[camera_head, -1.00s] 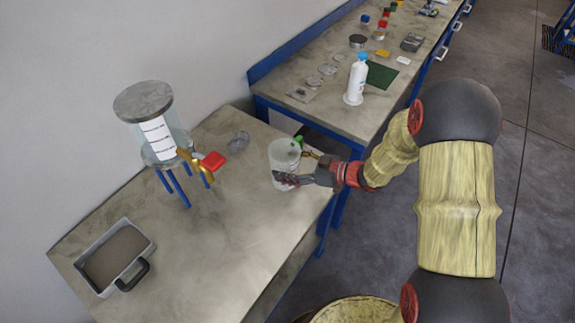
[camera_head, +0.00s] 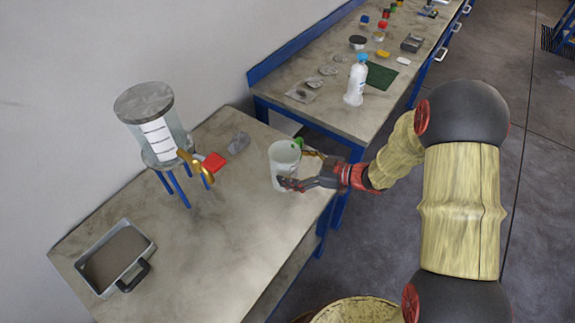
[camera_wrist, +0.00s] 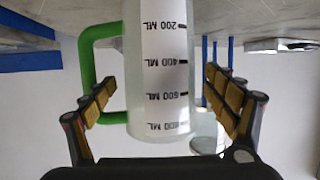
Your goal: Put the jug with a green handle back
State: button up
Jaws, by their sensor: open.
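The jug (camera_head: 282,170) is a pale, clear cup with a green handle (camera_head: 298,142). It stands upright on the near worktable, close to its right edge. My gripper (camera_head: 299,169) reaches in from the right, open, with one finger on the near side of the jug and the other by the handle side. In the wrist view, the jug (camera_wrist: 157,70) with its upside-down volume scale fills the space between the spread fingers. The green handle (camera_wrist: 87,65) shows at left, close to the left finger. Gaps show between jug and fingers.
A clear tank (camera_head: 158,125) with a brass tap (camera_head: 195,165) and red piece (camera_head: 214,161) stands on blue legs at left. A grey tray (camera_head: 115,257) sits front left. The table's middle is clear.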

jog(key=p+v, duration=0.2)
jog(key=v, duration=0.9)
jog(key=w+d+r+m+t+h, duration=0.2)
jog(key=w+d+r+t+h, duration=0.2)
jog(key=w+d+r+h, duration=0.25)
jog(key=d+r+m+t+h, duration=0.1)
jog(key=d+r+m+h, duration=0.4)
jog(key=r, duration=0.6)
jog(key=s+d+r+m+g+h, duration=0.2)
jog(key=s+r+m+h, duration=0.25)
jog(key=s, duration=0.75)
jog(key=s+a+g+y, duration=0.1)
jog(key=s+a, duration=0.3)
jog(key=s, duration=0.4)
jog(key=s+a+m+g+y, duration=0.1)
jog(key=s+a+g+y, duration=0.1)
jog(key=s, duration=0.6)
jog(key=shift+s+a+f+g, duration=0.25)
jog(key=shift+a+g, duration=0.25)
jog(key=shift+a, duration=0.45)
jog(key=shift+f, duration=0.1)
